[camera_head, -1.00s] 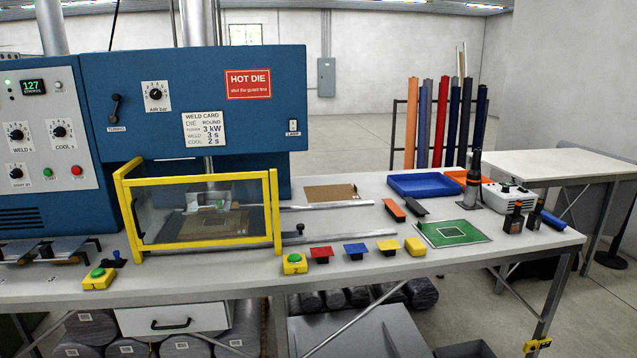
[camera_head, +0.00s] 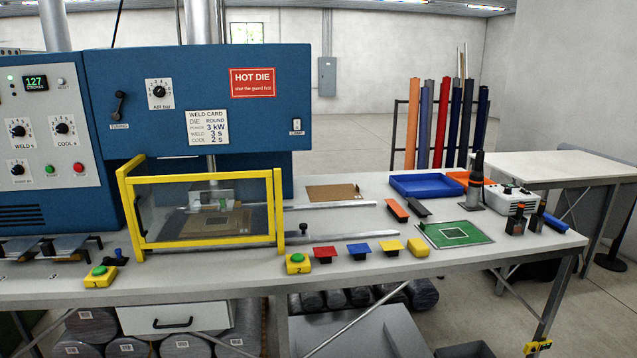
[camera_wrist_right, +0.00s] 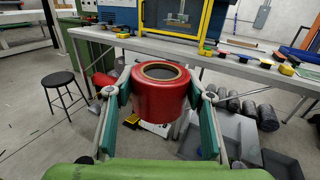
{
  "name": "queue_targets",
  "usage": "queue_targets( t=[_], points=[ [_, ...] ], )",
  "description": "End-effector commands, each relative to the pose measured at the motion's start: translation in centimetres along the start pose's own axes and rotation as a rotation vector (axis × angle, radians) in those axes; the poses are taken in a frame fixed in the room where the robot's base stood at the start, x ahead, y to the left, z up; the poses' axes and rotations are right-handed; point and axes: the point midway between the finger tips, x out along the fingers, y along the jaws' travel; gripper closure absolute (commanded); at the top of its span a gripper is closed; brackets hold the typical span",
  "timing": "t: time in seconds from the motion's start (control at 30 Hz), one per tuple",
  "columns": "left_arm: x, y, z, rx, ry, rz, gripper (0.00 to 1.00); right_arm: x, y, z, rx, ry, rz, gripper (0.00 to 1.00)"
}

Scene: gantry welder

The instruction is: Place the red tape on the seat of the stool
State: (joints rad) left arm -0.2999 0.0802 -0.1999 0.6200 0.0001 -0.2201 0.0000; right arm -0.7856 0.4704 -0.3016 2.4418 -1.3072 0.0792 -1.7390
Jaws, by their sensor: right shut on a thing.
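The red tape (camera_wrist_right: 160,97) is a thick red roll with a dark hole in its top, in the middle of the right wrist view. My right gripper (camera_wrist_right: 160,100) is shut on it, with one green-padded finger on each side, and holds it upright in the air. The stool has a round black seat (camera_wrist_right: 57,79) and thin dark legs, and stands on the floor at the left of that view, apart from the tape. Neither the stool, the tape nor a gripper shows in the head view. My left gripper is in neither view.
A white workbench (camera_head: 350,222) with a blue welding machine (camera_head: 200,100) and a yellow guard frame (camera_head: 200,245) fills much of the head view. Grey bins (camera_wrist_right: 215,138) and dark rolls (camera_wrist_right: 262,115) sit below the bench. The floor around the stool looks mostly clear.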

Motion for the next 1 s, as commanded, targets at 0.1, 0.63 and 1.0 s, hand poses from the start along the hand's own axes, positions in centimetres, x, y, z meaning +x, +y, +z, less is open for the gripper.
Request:
queue_targets(
  t=[0.1,0.63,1.0],
  points=[
    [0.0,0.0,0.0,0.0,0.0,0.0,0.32,0.4,-2.7,0.6,-0.007,-0.003,-0.095,0.77],
    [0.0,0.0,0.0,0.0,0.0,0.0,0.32,2.3,-17.1,3.0,0.001,-0.006,-0.626,0.77],
    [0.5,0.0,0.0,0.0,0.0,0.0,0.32,0.9,-16.4,1.6,0.006,-0.003,-0.632,0.77]
  ],
)
